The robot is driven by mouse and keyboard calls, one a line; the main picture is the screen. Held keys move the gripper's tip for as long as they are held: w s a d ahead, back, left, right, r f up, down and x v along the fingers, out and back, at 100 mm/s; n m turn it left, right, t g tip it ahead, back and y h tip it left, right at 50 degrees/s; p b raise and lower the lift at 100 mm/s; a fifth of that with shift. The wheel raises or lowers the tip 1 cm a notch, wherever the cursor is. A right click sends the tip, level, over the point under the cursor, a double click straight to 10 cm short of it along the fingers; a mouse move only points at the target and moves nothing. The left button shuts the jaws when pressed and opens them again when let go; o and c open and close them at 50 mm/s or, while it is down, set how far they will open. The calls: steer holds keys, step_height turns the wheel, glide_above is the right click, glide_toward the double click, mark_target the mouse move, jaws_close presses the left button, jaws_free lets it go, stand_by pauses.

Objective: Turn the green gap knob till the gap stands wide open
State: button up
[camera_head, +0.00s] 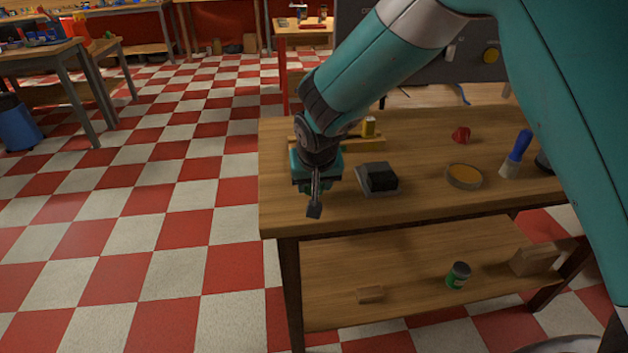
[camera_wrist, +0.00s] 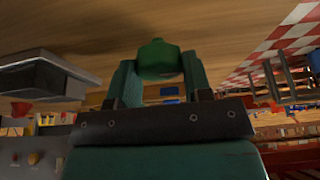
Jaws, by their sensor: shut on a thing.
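A green faceted knob (camera_wrist: 158,58) shows in the wrist view, close in front of the wooden table surface. My gripper (camera_wrist: 158,72) has one green finger on each side of it and is shut on it. In the head view my gripper (camera_head: 314,198) is low at the left front corner of the wooden table (camera_head: 430,205). The knob is not clearly seen there, as my wrist and fingers cover that spot. The frames do not show a gap or how wide it stands.
A black block on a grey plate (camera_head: 378,178) stands just right of my gripper. Further right are a round orange-topped dish (camera_head: 464,176), a blue-handled brush (camera_head: 517,152) and a red piece (camera_head: 460,135). A yellow bar (camera_head: 362,145) lies behind.

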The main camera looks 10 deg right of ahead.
stand_by(0.4)
steer(key=o, duration=0.9)
steer(key=v, duration=1.7)
steer(key=shift+s+r, duration=0.15)
steer(key=s+d+r+n+g+y+p, duration=0.1)
steer(key=s+d+n, duration=0.1)
steer(key=s, duration=0.5)
steer(key=s+d+r+n+g+y+p, duration=0.1)
steer(key=s+d+r+n+g+p, duration=0.1)
steer(key=s, duration=0.6)
steer(key=s+d+r+n+g+y+p, duration=0.1)
steer(key=s+d+n+y, duration=0.1)
steer(key=s, duration=0.6)
steer(key=shift+d+r+n+p, duration=0.2)
steer(key=shift+n+p, duration=0.1)
steer(key=shift+n, duration=0.3)
